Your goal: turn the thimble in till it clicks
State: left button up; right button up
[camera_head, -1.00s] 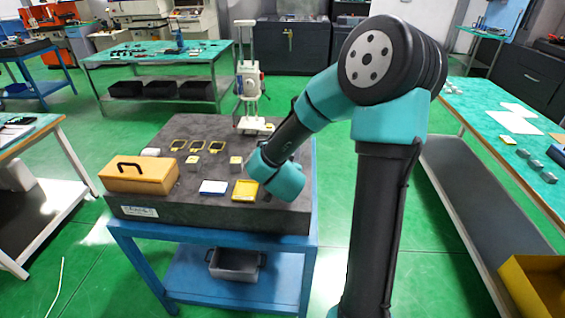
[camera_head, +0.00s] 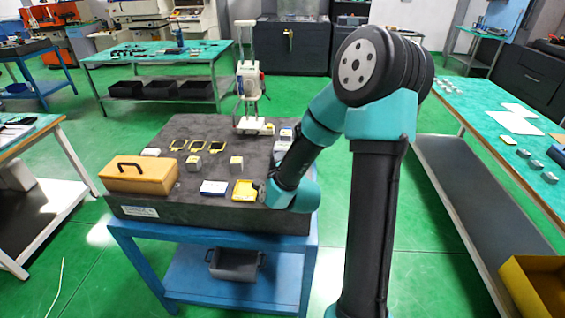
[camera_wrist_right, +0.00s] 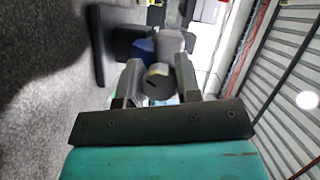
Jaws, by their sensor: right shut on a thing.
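My right gripper (camera_wrist_right: 159,82) shows in the right wrist view with its two grey fingers on either side of a round grey part with a pale band, which looks like the thimble (camera_wrist_right: 158,88). It is shut on this part. A blue piece (camera_wrist_right: 142,47) and a grey rounded piece lie just beyond it; I cannot tell exactly how they join. In the head view my right gripper (camera_head: 263,192) is at the right front of the dark granite plate, mostly hidden by my wrist. The thimble cannot be made out there. My left gripper is not in view.
The granite plate (camera_head: 225,133) rests on a blue cart. A yellow tray (camera_head: 243,195), a blue-and-white box (camera_head: 213,188) and small blocks lie left of my wrist. An orange case (camera_head: 140,180) sits at the front left. A white instrument stand (camera_head: 249,85) stands at the back.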

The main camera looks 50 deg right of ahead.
jog(key=m+t, duration=0.1)
jog(key=m, duration=0.2)
jog(key=m+t+h, duration=0.1)
jog(key=m, duration=0.2)
jog(key=shift+m+h, duration=0.3)
jog(key=shift+m, duration=0.1)
jog(key=m, duration=0.2)
jog(key=m+h, duration=0.1)
jog(key=m, duration=0.1)
jog(key=shift+t+h, duration=0.3)
jog(key=shift+m+h, duration=1.2)
jog(key=shift+m, duration=1.4)
jog(key=o, duration=0.9)
